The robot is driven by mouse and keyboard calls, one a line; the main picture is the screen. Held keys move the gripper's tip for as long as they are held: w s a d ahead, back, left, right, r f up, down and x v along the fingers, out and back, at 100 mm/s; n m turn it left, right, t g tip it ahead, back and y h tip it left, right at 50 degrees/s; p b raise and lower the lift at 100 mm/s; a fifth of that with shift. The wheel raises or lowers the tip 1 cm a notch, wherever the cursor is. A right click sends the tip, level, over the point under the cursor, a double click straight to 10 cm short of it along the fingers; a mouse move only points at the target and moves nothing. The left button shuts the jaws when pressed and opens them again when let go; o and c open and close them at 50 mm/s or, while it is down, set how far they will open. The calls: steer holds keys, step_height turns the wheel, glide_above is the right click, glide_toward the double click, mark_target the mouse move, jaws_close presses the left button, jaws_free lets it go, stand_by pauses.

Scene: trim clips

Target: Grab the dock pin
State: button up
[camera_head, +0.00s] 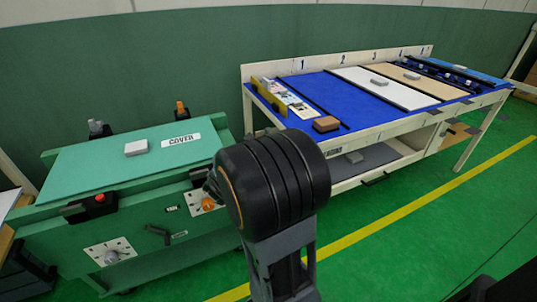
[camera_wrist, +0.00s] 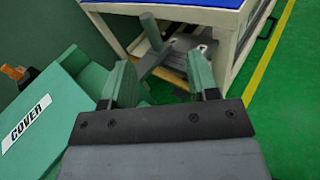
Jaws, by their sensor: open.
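My gripper (camera_wrist: 160,62) is open in the wrist view, with its two green-grey fingers spread apart and nothing held between them. Beyond the gap between the fingertips, a grey upright cylinder (camera_wrist: 151,32) stands by a dark bracket near the leg of the white bench. It looks like the dock pin, but I cannot be sure. The fingers look apart from it. In the head view my black arm joint hides this spot and most of my gripper.
The green cart (camera_head: 90,168) with a COVER label (camera_head: 181,140) stands at the left; a grey block (camera_head: 136,148) lies on it. The white bench (camera_head: 330,139) with a blue top stands at the right. A brown block (camera_head: 326,124) lies on its near edge. Green floor is free at front right.

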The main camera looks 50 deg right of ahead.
mark_target(268, 132)
steer(key=w+d, duration=0.1)
steer(key=d, duration=0.1)
steer(key=w+d+f+n+t+b, duration=0.1)
steer(key=w+d, duration=0.1)
steer(key=w+d+f+n+b, duration=0.1)
steer(key=d, duration=0.2)
steer(key=shift+w+t, duration=0.15)
steer(key=shift+t, duration=0.15)
steer(key=shift+b+x, duration=0.65)
steer(key=shift+x, duration=2.1)
steer(key=shift+w+d, duration=0.2)
steer(key=shift+d, duration=0.35)
jaws_close()
